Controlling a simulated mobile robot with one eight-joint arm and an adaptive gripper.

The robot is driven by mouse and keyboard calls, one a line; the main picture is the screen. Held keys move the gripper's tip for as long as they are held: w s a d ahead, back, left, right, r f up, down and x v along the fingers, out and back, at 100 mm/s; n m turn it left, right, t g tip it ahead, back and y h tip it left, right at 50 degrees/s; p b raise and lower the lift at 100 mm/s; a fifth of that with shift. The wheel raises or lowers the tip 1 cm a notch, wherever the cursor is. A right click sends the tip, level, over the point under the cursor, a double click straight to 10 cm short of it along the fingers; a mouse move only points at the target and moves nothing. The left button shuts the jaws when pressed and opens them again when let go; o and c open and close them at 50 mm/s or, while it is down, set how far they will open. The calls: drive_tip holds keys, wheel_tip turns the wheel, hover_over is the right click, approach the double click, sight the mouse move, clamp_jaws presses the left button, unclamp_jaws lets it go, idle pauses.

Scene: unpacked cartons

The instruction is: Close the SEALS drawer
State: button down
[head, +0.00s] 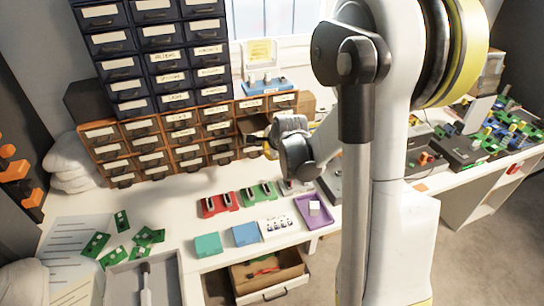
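A wide wooden cabinet (160,127) with orange-brown frames and dark labelled drawers stands at the back of the white bench. Near its right end one drawer (254,126) seems pulled out, with a dark opening around it. Its label cannot be read here, so I cannot confirm that it is the SEALS drawer. My gripper (268,148) is beside this drawer, reaching in from the right. My wrist and arm hide part of the drawer and the cabinet's right end. The fingers are too small and covered to show whether they are open or touching the drawer.
A dark blue drawer cabinet (158,62) stands on top. Red (219,205) and green (259,194) racks, a purple tray (314,212) and several green circuit boards (96,244) lie on the bench. A desk drawer (275,293) below the front edge is open.

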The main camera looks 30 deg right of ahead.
drive_tip(key=shift+w+d, duration=0.1)
drive_tip(key=shift+w, duration=0.3)
drive_tip(key=shift+w, duration=0.1)
approach(255, 128)
drive_tip(key=f, duration=0.2)
drive_tip(key=w+f, duration=0.2)
drive_tip(key=f, duration=0.1)
drive_tip(key=shift+w+d+f, duration=0.2)
drive_tip(key=shift+f, duration=0.1)
drive_tip(key=shift+s, duration=0.1)
